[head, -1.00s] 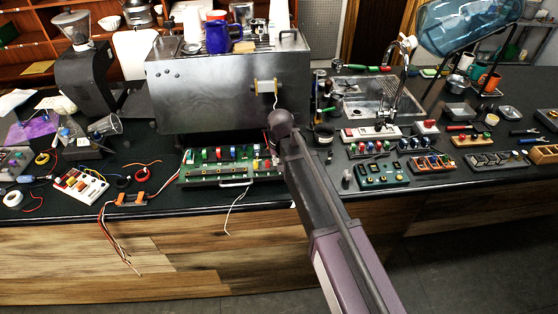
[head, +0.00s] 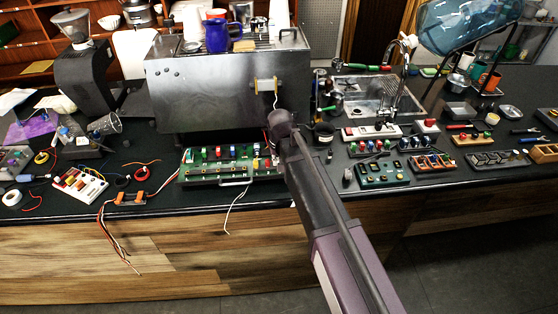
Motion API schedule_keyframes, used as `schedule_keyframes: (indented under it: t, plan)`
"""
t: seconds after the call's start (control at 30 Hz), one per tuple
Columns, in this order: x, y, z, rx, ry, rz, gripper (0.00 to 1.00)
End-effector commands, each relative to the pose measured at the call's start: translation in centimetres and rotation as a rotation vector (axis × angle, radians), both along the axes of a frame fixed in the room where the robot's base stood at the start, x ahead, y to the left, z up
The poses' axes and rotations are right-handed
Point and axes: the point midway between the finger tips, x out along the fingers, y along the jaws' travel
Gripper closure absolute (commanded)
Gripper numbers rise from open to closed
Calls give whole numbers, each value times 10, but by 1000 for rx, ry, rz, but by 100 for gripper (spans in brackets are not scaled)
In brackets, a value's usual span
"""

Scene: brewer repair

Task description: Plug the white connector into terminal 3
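The green terminal board (head: 205,173) lies on the dark counter in front of the steel brewer. It carries a row of coloured parts and a handle at its front edge. The terminal numbers are too small to read. A thin white wire (head: 236,205) hangs from the board's front side over the counter edge. I cannot make out a white connector for certain. My arm reaches up from the lower right to the right end of the board.
The steel brewer (head: 215,95) stands close behind the board. Orange connectors with loose wires (head: 132,198) hang over the counter edge at left. A white switch block (head: 80,184) lies farther left. A teal box (head: 381,174) and several small blocks stand at right.

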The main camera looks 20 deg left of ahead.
Motion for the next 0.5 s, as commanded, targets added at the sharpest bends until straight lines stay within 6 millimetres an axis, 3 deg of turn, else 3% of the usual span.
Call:
schedule_keyframes:
  t: [0.23,0.27,0.37,0.4,0.5]
  plan:
    - [0,0,0,0,0,0,100]
    - [0,0,0,0,0,0,76]
    - [0,0,0,0,0,0,46]
    - [0,0,0,0,0,0,39]
    - [0,0,0,0,0,0,39]
